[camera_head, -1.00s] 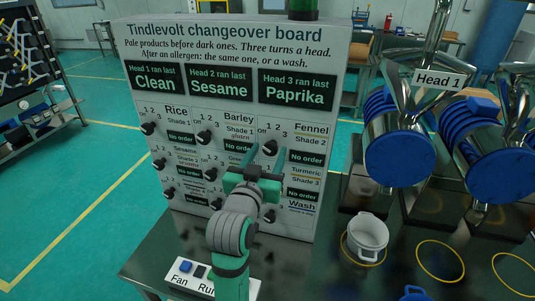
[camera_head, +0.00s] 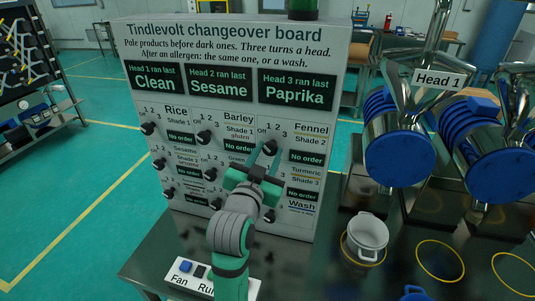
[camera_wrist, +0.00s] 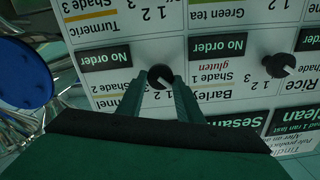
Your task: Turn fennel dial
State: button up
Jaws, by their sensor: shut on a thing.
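The fennel dial (camera_wrist: 158,73) is a small dark round knob with a light mark, on the upright changeover board (camera_head: 230,52). In the wrist view, which shows the board upside down, it sits between the fingertips of my gripper (camera_wrist: 160,84). In the head view my gripper (camera_head: 269,152) reaches the board left of the Fennel label (camera_head: 312,128) and hides most of the dial. The fingers are shut on the dial. The Fennel display (camera_head: 306,157) reads "No order". I cannot tell the dial's exact setting.
The Barley dial (camera_head: 204,137) and Rice dial (camera_head: 148,129) lie to the left on the same board. A Fan and Run switch box (camera_head: 190,272) stands on the table below. A white pot (camera_head: 367,236) and the Head 1 machine (camera_head: 400,158) are to the right.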

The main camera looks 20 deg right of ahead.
jog(key=m, duration=0.4)
jog(key=shift+s+d+m, duration=0.1)
jog(key=shift+m, duration=0.2)
dwell(0.3)
jog(key=o, duration=1)
jog(key=shift+s, duration=0.1)
jog(key=v, duration=1)
jog(key=shift+s+a, duration=0.25)
jog(key=shift+a, duration=0.05)
